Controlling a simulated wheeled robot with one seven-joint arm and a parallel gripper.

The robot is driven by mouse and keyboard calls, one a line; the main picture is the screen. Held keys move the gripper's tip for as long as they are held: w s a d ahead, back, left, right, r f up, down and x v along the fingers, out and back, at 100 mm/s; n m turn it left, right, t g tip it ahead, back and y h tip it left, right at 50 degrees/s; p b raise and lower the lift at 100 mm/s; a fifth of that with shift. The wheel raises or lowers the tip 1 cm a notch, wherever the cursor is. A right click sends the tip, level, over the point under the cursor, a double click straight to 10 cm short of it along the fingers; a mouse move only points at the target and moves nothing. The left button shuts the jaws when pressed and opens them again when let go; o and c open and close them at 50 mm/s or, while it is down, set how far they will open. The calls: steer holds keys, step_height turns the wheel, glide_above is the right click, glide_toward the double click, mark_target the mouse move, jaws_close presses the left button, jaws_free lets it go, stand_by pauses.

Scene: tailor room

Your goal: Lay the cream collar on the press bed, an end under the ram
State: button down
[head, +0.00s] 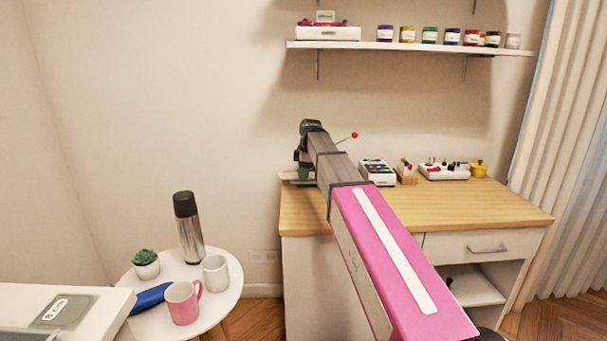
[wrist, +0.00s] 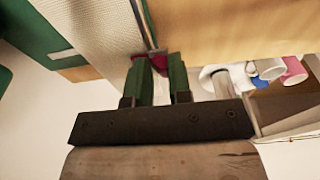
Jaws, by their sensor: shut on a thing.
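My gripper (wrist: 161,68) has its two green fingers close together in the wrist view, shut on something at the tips. A cream, woven-looking surface (wrist: 95,25) reaches up to the fingertips; it looks like the cream collar, but its outline is hard to make out. Dark red shows between and beside the fingertips. In the head view my arm hides most of the press at the desk's left end; a low pale edge (head: 290,180) and a lever with a red knob (head: 354,135) show around it. The ram and bed cannot be told apart clearly.
The wooden desk (head: 470,205) holds a white box (head: 377,172), a small rack (head: 406,171) and a tray of tools (head: 444,171) to the right. A round table (head: 228,292) with flask and mugs stands at left. A shelf (head: 410,46) hangs above.

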steer(key=shift+f, duration=0.4)
steer(key=c, duration=1)
jaws_free()
steer(key=shift+o, duration=0.2)
step_height(320, 180, up, 11)
steer(key=d, duration=0.1)
steer(key=shift+d+f, duration=0.2)
steer(key=shift+d, duration=0.1)
steer(key=shift+s, duration=0.15)
